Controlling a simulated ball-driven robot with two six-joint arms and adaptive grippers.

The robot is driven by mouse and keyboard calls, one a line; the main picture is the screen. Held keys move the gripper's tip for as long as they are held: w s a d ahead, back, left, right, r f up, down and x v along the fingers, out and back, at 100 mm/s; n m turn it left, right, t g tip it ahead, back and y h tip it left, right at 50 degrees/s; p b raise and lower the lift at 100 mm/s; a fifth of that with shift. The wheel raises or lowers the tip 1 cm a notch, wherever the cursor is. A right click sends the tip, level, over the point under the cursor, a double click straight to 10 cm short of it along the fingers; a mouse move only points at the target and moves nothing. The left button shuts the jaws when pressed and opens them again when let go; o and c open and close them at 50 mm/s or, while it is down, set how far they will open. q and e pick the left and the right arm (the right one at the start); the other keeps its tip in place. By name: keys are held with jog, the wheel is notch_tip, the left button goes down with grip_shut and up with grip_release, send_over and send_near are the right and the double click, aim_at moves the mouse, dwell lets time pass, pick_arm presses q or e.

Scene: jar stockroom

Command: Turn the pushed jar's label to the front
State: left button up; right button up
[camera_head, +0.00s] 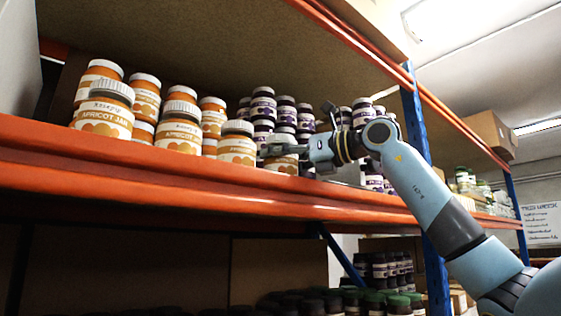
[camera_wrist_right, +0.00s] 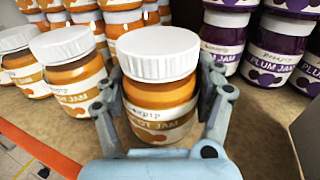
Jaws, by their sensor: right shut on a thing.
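My right gripper (camera_wrist_right: 162,110) is shut on an apricot jam jar (camera_wrist_right: 158,72) with a white ribbed lid and orange contents. One finger lies along each side of it. The jar stands upright at the front of the shelf, with "OT JAM" visible on its label between the fingers; the left finger hides the label's start. In the head view the right gripper (camera_head: 284,149) partly covers this jar (camera_head: 282,163), at the right end of the apricot jars. My left gripper is in neither view.
Apricot jars (camera_head: 236,149) stand close on the left. Plum jars (camera_head: 263,108) stand behind and to the right. The orange shelf edge (camera_head: 190,178) runs along the front, and a blue post (camera_head: 415,115) stands at right.

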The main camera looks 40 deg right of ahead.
aim_at(296, 158)
jog(key=shift+f, duration=0.2)
dwell(0.7)
jog(key=o, duration=1.8)
jog(key=shift+s, duration=0.1)
jog(key=shift+f, duration=0.1)
jog(key=v, duration=0.6)
jog(key=shift+d, duration=0.3)
jog(key=shift+s+d, duration=0.1)
jog(key=shift+s, duration=0.5)
